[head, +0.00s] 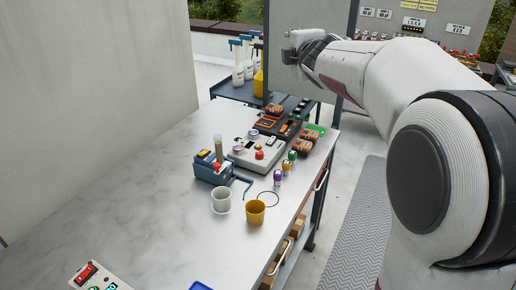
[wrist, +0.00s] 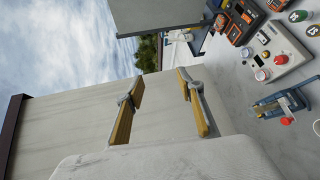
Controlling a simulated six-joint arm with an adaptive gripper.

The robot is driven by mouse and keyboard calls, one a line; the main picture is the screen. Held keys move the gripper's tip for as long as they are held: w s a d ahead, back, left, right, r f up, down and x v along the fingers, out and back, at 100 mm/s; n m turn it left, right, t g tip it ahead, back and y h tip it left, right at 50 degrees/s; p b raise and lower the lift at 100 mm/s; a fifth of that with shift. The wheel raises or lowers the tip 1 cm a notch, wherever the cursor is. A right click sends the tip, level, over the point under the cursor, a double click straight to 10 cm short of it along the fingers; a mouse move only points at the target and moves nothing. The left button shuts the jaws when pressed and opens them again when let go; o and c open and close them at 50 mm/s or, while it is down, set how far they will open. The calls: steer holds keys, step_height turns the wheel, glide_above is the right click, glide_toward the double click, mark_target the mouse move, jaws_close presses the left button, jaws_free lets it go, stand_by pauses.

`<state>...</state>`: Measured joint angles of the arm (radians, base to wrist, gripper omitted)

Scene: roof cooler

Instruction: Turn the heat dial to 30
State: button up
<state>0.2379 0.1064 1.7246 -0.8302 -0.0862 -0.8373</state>
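A pale control box (head: 253,155) with knobs and a red button stands on the white table, right of centre. It also shows at the upper right of the wrist view (wrist: 284,52). Its labels and dial settings are too small to read, so I cannot tell which knob is the heat dial. My gripper (head: 297,48) is raised high beyond the table's far end, well away from the box. In the wrist view its two yellow-padded fingers (wrist: 160,105) stand wide apart with nothing between them.
A blue device (head: 212,170) with an upright tube stands left of the box. A white cup (head: 221,200) and a yellow cup (head: 255,212) are in front. Orange-and-black tools (head: 276,124) lie behind. Another panel (head: 98,280) is at the near left.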

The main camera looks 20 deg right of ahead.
steer(key=w+f+n+t+y, duration=0.15)
steer(key=w+n+y, duration=0.25)
steer(key=w+n, duration=0.5)
steer(key=n+g+y, duration=1)
steer(key=n, duration=1.2)
glide_toward(260, 153)
steer(key=shift+w+a+f+t, duration=0.1)
steer(key=shift+a+f+t, duration=0.15)
steer(key=shift+a+f, duration=0.05)
steer(key=shift+x, duration=3.95)
